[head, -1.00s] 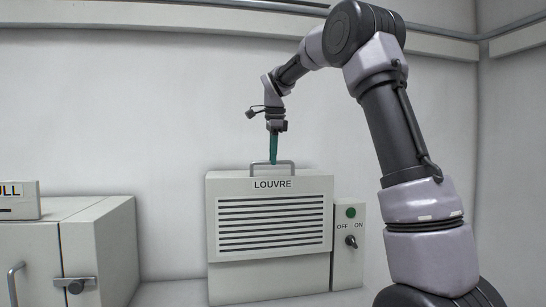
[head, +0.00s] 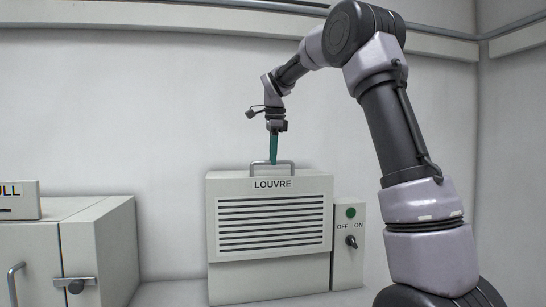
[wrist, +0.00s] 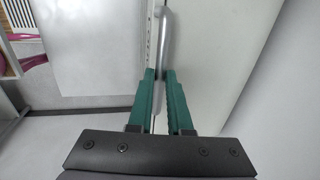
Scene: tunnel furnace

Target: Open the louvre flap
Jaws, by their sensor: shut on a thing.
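The louvre unit (head: 225,190) is a pale box with a slatted front flap (head: 268,255) labelled LOUVRE. The flap's front looks upright and close against the box. A grey bar handle (head: 291,165) stands along its top edge. My gripper (head: 273,161) points down at the handle from above. In the wrist view its green fingers (wrist: 161,75) are shut on the handle (wrist: 165,40), one finger on each side. The part of the handle between the fingers is partly hidden.
A switch box (head: 350,215) with a green button and an OFF/ON knob is fixed at the unit's right side. A pale cabinet (head: 110,240) with a latch stands at the left.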

